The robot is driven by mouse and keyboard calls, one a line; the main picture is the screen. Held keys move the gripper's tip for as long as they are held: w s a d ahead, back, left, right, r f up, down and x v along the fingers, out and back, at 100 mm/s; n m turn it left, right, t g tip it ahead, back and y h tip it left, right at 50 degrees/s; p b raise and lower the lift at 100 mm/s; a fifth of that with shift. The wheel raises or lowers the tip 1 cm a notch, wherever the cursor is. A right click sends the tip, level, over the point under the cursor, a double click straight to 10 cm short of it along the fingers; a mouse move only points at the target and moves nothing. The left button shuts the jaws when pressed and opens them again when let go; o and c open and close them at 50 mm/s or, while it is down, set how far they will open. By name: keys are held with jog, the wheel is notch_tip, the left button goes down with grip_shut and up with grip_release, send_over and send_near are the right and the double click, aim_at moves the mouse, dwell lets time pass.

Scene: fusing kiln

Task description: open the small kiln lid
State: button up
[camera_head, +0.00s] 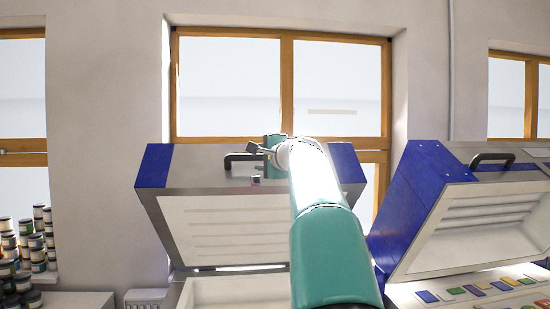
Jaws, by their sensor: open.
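The middle kiln's lid (225,182) has blue ends and a grey face. It stands raised and tilted above its pale body (235,288), with the ribbed pale inside showing. A dark bar handle (240,161) sits on the lid's top part. My gripper (258,148) is at the right end of this handle and is open. I cannot tell whether it touches the handle. My white and teal arm hides the right part of the lid and kiln.
A second kiln on the right has a raised blue-sided lid (408,205) with a dark handle (492,158). Several coloured pieces (470,290) lie in it. Jars (38,250) are stacked at the left. A wood-framed window (285,137) is behind. The space between jars and middle kiln is free.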

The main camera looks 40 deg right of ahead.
jog(key=v, duration=0.8)
jog(key=shift+s, duration=0.35)
jog(key=s+a+f+n+g+y, duration=0.2)
jog(key=a+f+n, duration=0.3)
jog(key=a+f, duration=0.5)
jog(key=s+a+f+n+g+y, duration=0.3)
jog(key=a+f, duration=0.4)
jog(key=a, duration=0.6)
jog(key=s+a+f+n+g, duration=0.2)
jog(key=s+a+f+n, duration=0.2)
jog(key=f, duration=0.4)
jog(key=s+a+f+n+g+h, duration=0.1)
jog(key=s+a+f+n+g, duration=0.1)
jog(key=s+a+f+n, duration=0.2)
jog(key=s+a+f+n+g, duration=0.2)
jog(key=s+a+f+n, duration=0.2)
jog(key=s+f, duration=0.5)
notch_tip(320, 180, down, 3)
jog(key=shift+a+r+n, duration=0.1)
jog(key=shift+a+n, duration=0.3)
jog(key=shift+a, duration=0.1)
